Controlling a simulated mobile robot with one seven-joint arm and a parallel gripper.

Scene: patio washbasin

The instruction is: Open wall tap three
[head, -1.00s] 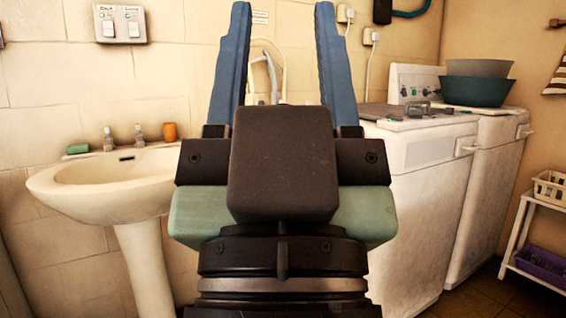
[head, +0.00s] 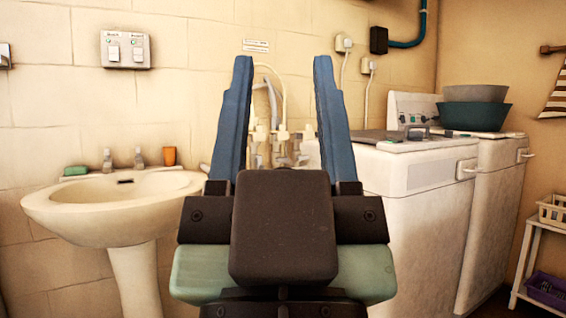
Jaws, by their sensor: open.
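Several small wall taps (head: 282,134) sit in a row low on the tiled wall, seen between the fingers of my gripper. They are small and partly hidden, so I cannot tell which is tap three or how its handle stands. A pale hose (head: 283,90) arches above them. A small label (head: 256,46) is on the wall higher up. My gripper (head: 283,62) points toward the wall with its two blue fingers spread apart, open and empty. It appears well in front of the taps, not touching them.
A white pedestal washbasin (head: 110,215) with two taps stands to the left, with an orange cup (head: 169,156) and green soap (head: 75,170). White washing machines (head: 425,215) stand to the right, with bowls (head: 474,115) on top. A white shelf (head: 530,245) is at the far right.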

